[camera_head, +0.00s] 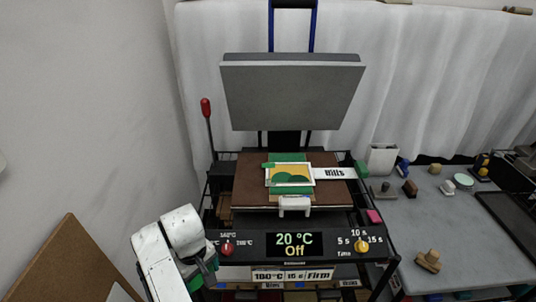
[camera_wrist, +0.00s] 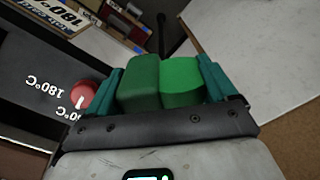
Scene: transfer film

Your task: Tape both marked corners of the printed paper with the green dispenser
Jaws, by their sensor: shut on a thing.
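The printed paper (camera_head: 291,175), with a white border and a yellow and green picture, lies on the brown lower bed of the heat press. A small green patch (camera_head: 267,165) shows at its upper left corner; I cannot tell whether it is tape. A green strip shows above and below the paper. My gripper (camera_wrist: 162,82) has teal fingers and is shut on the green dispenser (camera_wrist: 140,84), which appears as two green blocks side by side. In the head view my gripper (camera_head: 207,268) is low at the left front of the press, apart from the paper.
The press's grey upper plate (camera_head: 292,95) is raised above the bed. A white "Hills" label (camera_head: 335,173) lies right of the paper. A red-knobbed lever (camera_head: 206,108) stands at the left. The front panel (camera_head: 296,244) reads 20 °C, Off. The grey side table (camera_head: 455,225) holds several small items.

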